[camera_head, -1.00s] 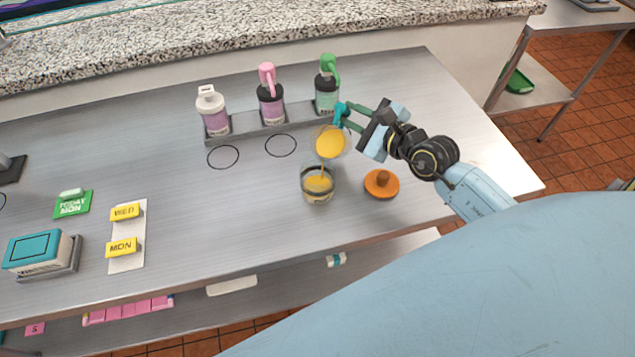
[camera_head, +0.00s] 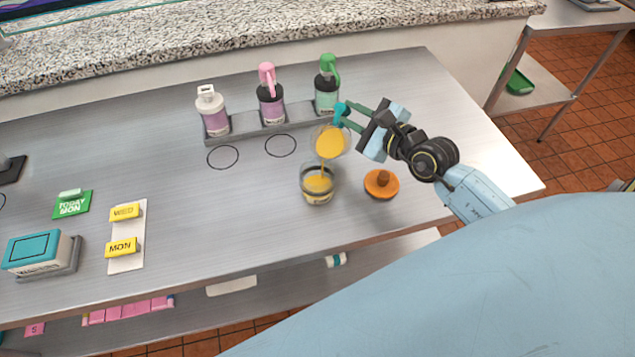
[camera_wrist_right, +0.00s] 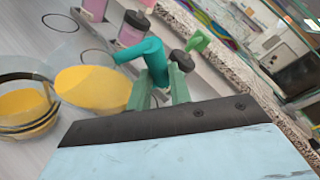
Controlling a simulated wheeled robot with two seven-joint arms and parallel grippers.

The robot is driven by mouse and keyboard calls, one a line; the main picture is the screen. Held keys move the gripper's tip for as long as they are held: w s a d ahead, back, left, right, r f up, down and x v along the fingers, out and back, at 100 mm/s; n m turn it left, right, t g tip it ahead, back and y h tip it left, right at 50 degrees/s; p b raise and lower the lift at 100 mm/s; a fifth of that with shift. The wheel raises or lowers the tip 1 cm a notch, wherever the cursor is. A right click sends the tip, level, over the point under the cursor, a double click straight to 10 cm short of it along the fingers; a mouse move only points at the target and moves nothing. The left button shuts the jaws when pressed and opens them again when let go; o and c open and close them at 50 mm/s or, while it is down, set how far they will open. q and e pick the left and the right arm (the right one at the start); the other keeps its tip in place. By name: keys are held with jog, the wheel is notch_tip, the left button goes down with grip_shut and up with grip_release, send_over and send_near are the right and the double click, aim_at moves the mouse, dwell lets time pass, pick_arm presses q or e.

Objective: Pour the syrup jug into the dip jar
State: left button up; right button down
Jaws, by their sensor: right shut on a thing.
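My right gripper (camera_head: 358,112) is shut on the teal handle of the syrup jug (camera_head: 330,142). The jug is clear, holds yellow-orange syrup and is tilted above the dip jar. A thin stream of syrup runs from it down into the dip jar (camera_head: 318,196). The jar is open glass with yellow syrup inside and stands upright on the counter. In the right wrist view the jug's syrup (camera_wrist_right: 95,90) is beside the jar (camera_wrist_right: 25,105), and the green fingers (camera_wrist_right: 160,92) close on the teal handle. My left gripper does not show.
An orange lid with a knob (camera_head: 381,185) lies right of the jar. Behind, a grey rack (camera_head: 245,128) holds a white-topped bottle (camera_head: 211,110), a pink-topped bottle (camera_head: 270,95) and a green-topped bottle (camera_head: 327,85). Yellow day tags (camera_head: 122,247) and a teal box (camera_head: 35,250) are at left.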

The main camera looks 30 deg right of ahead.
aim_at(346, 106)
jog(key=shift+s+a+f, duration=0.15)
jog(key=shift+a+f, duration=0.05)
dwell(0.3)
jog(key=shift+f, duration=0.15)
dwell(0.4)
jog(key=shift+s+a+n+b, duration=0.1)
jog(key=shift+n+b, duration=0.2)
jog(key=shift+n, duration=0.1)
jog(key=shift+r, duration=0.2)
dwell(0.5)
jog(key=shift+a+r+n+t, duration=0.15)
jog(key=shift+r+n+t, duration=0.1)
jog(key=shift+n+t, duration=0.2)
jog(key=shift+s+r+n+b, duration=0.1)
jog(key=shift+r+n+b, duration=0.15)
jog(key=shift+n+b, duration=0.1)
dwell(0.4)
jog(key=shift+r+t, duration=0.25)
jog(key=shift+r, duration=0.35)
dwell(1.0)
jog(key=shift+s+a+r+p, duration=0.1)
jog(key=shift+a+r+p, duration=0.05)
jog(key=shift+r+p, duration=0.15)
jog(key=shift+s+a+r+n, duration=0.1)
jog(key=shift+a+r+n, duration=0.1)
jog(key=shift+n, duration=0.2)
dwell(0.8)
